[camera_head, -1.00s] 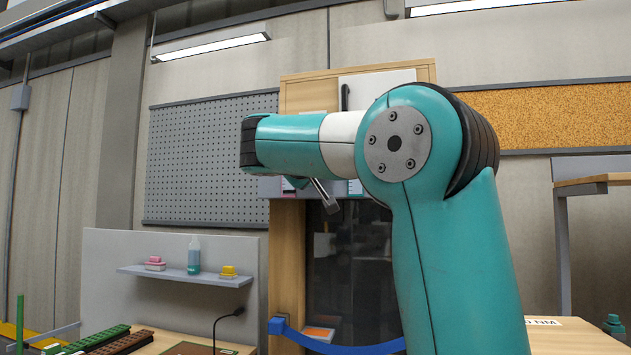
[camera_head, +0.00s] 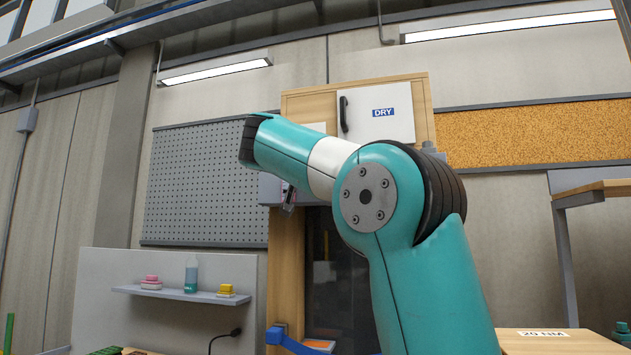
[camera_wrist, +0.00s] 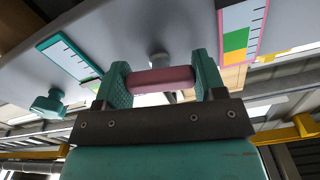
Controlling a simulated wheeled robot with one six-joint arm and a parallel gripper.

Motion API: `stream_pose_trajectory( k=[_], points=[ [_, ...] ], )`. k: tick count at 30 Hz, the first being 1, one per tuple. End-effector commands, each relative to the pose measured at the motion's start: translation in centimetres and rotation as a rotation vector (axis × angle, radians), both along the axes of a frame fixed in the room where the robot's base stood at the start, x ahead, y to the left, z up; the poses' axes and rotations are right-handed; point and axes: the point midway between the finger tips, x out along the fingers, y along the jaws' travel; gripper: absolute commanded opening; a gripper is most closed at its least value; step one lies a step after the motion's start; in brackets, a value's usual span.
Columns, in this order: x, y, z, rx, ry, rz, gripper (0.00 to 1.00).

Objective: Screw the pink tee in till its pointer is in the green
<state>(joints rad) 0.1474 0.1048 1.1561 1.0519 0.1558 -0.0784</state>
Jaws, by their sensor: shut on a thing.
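In the wrist view my gripper (camera_wrist: 158,62) has its two teal fingers shut on the crossbar of the pink tee (camera_wrist: 162,82). The bar lies across between the fingers, and a pale round stem (camera_wrist: 159,58) joins it to the grey panel (camera_wrist: 135,40). The pink-framed scale (camera_wrist: 236,40) is just right of the fingers, with a green block and an orange block beside its tick marks. I cannot make out the pink tee's pointer on it. In the head view my arm hides most of the gripper and tee.
A teal tee (camera_wrist: 47,104) and a teal-framed scale (camera_wrist: 67,58) are left of my gripper on the same panel. In the head view a white door marked DRY (camera_head: 377,118) is above my arm, and a shelf (camera_head: 180,294) holds a bottle and small blocks at lower left.

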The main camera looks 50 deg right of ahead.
Motion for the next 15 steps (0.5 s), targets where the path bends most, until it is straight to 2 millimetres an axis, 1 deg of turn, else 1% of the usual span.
stream_pose_trajectory(
  k=[1,15],
  points=[
    [0.06,-0.06,-0.66,0.023,-0.036,-0.003,0.4],
    [0.17,-0.04,-0.64,0.193,-0.447,-0.003,0.4]
  ],
)
